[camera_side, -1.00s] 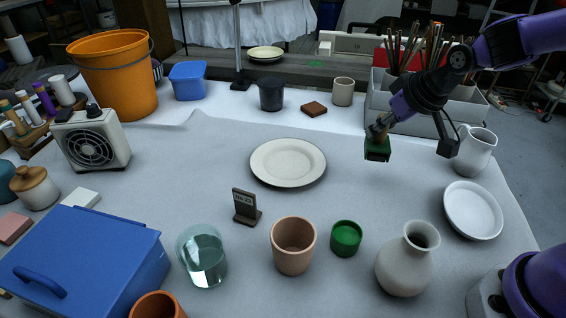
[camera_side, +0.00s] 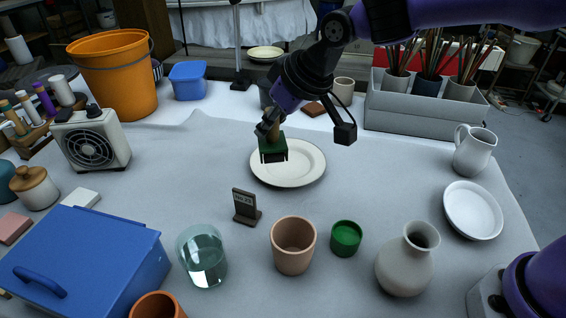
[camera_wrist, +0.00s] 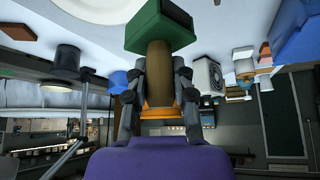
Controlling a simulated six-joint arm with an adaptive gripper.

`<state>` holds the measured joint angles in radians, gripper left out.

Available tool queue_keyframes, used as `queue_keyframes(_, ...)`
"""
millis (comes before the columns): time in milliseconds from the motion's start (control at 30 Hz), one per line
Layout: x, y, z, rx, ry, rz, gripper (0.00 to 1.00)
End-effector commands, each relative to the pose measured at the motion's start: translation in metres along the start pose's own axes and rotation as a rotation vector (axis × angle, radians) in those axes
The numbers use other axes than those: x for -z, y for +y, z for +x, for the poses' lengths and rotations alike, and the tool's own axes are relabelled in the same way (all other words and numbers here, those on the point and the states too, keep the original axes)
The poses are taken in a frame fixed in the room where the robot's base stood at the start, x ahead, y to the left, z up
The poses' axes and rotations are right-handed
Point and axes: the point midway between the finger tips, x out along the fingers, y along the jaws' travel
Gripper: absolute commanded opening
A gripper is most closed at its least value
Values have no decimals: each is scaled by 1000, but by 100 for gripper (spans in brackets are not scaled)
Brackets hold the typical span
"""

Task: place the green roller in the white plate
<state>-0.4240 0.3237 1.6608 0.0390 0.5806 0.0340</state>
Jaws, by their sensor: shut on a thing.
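The green roller (camera_side: 273,150) has a green block-like head and a wooden handle. My gripper (camera_side: 270,129) is shut on the handle, and the head hangs below. In the wrist view the green head (camera_wrist: 160,26) shows beyond the fingers (camera_wrist: 159,75). In the side view the roller overlaps the left part of a cream plate (camera_side: 308,166) at the table's middle. The wrist view shows a pale plate's edge (camera_wrist: 45,22) beside the roller; its height above the table is unclear. A whiter plate (camera_side: 473,211) lies at the right, empty.
A small sign (camera_side: 245,206), a terracotta cup (camera_side: 293,245), a green cup (camera_side: 345,238) and a glass (camera_side: 203,257) stand in front. A grey vase (camera_side: 405,264) and a white pitcher (camera_side: 474,150) stand at right. Between the cream and white plates the cloth is clear.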

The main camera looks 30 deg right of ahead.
Motion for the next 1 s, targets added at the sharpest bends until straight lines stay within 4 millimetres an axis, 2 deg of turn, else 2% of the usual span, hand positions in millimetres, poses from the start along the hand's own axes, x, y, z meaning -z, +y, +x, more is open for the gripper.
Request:
queue_keyframes(200,-2,55,40,-4,-4,8,0)
queue_keyframes(400,-2,88,66,-2,-2,3,0)
queue_keyframes(567,-4,95,75,0,-1,2,0)
queue_keyframes(800,-23,94,103,0,-1,1,0)
queue_keyframes(1000,-24,94,104,-1,0,1,0)
